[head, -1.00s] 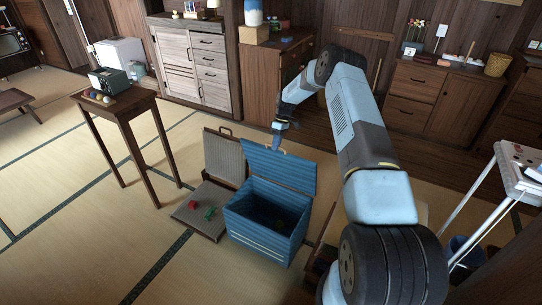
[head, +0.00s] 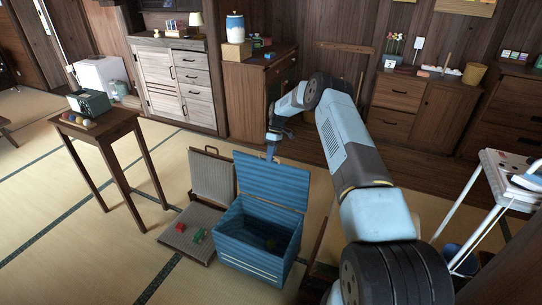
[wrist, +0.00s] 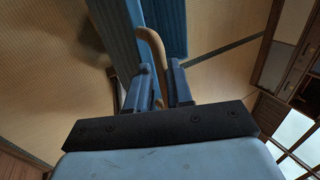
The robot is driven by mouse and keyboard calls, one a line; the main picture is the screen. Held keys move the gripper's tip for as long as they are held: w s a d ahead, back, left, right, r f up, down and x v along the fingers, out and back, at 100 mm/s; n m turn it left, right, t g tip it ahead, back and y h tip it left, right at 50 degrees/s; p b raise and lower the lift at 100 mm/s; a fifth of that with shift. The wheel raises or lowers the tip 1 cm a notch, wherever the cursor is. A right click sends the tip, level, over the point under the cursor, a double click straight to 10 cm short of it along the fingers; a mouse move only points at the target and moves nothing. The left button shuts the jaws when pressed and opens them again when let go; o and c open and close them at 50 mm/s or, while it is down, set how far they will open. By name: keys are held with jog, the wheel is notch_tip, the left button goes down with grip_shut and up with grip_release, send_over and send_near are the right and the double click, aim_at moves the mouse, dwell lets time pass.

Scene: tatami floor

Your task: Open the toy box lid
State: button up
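The blue toy box (head: 250,250) stands on the tatami floor, with a few small toys partly visible in its dark inside. Its blue ribbed lid (head: 270,185) is up, standing steeply at the back of the box. My gripper (head: 271,154) is at the top edge of the lid. In the wrist view my gripper (wrist: 159,75) has its two fingers on either side of the tan lid handle (wrist: 152,45), close against it. The blue lid (wrist: 168,25) also shows beyond the fingers there.
A grey open case (head: 212,175) with red and green blocks stands just left of the box. A wooden side table (head: 100,125) is further left, and a white cart (head: 500,185) is at the right. Cabinets line the back wall. Floor is clear in front left.

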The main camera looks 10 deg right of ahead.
jog(key=o, duration=0.4)
jog(key=shift+s+a+f, duration=0.1)
jog(key=shift+f, duration=0.05)
jog(key=v, duration=1.4)
